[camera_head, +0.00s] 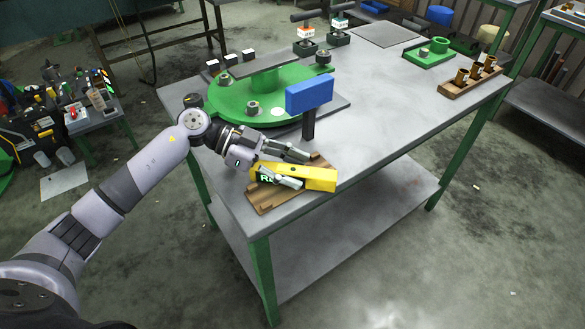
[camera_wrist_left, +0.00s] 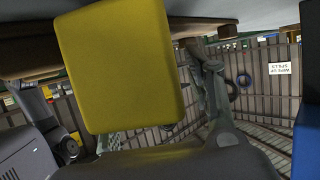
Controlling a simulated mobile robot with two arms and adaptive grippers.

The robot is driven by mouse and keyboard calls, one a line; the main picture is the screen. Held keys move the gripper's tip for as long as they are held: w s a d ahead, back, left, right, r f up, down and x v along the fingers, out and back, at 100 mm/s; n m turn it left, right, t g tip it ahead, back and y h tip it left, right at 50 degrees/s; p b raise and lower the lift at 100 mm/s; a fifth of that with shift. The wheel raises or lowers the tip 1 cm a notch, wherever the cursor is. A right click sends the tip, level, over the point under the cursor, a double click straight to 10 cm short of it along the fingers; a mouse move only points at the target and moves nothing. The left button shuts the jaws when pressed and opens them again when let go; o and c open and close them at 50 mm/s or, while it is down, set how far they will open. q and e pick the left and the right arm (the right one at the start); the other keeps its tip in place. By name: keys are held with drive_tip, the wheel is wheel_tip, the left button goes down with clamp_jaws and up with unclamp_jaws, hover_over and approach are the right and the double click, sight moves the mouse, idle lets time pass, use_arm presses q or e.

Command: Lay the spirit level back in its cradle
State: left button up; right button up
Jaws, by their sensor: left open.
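The yellow spirit level (camera_head: 318,179) lies at the front edge of the table, over the wooden cradle (camera_head: 262,197). Its right end reaches past the visible part of the cradle. Whether it is fully seated cannot be told. My left gripper (camera_head: 297,170) is open around the level, one finger on its far side and one across its near side, over the dark lettered patch. In the left wrist view the level's yellow end (camera_wrist_left: 120,65) fills the middle, close to the camera, with the wooden cradle (camera_wrist_left: 205,27) along the top. My right gripper is not in view.
A blue block (camera_head: 309,95) on a dark post stands just behind the level. A green round fixture (camera_head: 290,82) with metal parts is beyond it. A wooden rack (camera_head: 458,88) with brass-coloured pieces is at the far right. The table's right middle (camera_head: 390,110) is bare.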

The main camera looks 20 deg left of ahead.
use_arm(q)
drive_tip(key=p+v, duration=0.4)
drive_tip(key=v, duration=0.8)
